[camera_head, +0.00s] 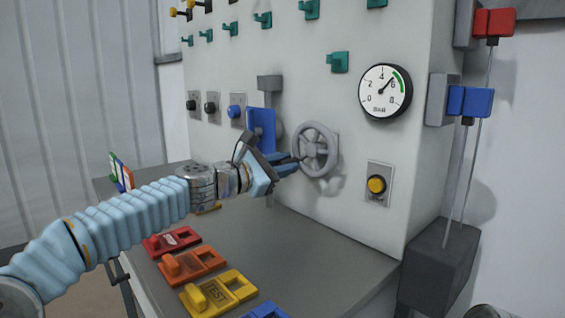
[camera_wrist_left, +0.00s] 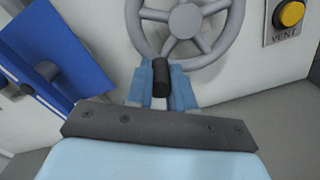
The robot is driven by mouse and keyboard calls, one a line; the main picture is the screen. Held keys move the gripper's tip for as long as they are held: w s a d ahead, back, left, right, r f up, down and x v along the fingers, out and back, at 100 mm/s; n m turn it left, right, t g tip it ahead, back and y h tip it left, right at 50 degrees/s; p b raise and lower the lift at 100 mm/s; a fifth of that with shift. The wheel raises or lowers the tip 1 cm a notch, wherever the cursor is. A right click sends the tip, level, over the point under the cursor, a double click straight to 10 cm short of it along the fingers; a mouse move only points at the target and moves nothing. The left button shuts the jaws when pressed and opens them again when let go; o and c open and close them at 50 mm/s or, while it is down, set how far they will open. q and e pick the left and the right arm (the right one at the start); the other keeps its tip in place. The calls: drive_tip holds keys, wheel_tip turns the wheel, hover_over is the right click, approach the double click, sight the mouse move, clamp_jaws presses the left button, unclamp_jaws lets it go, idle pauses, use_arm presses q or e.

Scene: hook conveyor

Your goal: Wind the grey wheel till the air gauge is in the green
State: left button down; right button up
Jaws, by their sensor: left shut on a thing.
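The grey wheel (camera_head: 316,149) is a spoked handwheel on the pale panel, and it also shows in the left wrist view (camera_wrist_left: 184,21). My left gripper (camera_head: 292,163) is shut on the wheel's dark crank knob (camera_wrist_left: 161,76), at the wheel's lower left rim in the head view. The air gauge (camera_head: 385,91) is a round white dial up and right of the wheel. Its needle points up and right between 4 and 6, close to the start of the green arc (camera_head: 403,80); I cannot tell whether it is inside it. My right gripper is out of view.
A yellow VENT button (camera_head: 376,184) is right of the wheel. A blue plate (camera_head: 262,130) hangs left of it, near my left wrist. Teal hooks (camera_head: 338,62) line the panel above.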

use_arm(q)
drive_tip(key=shift+f+n, duration=0.15)
drive_tip(key=shift+n, duration=0.15)
drive_tip(key=c, duration=1)
unclamp_jaws()
drive_tip(key=shift+s, duration=0.1)
drive_tip(key=shift+s+a, duration=0.2)
drive_tip(key=shift+a, duration=0.05)
drive_tip(key=shift+b+v, duration=2.15)
drive_tip(key=shift+v, duration=4.35)
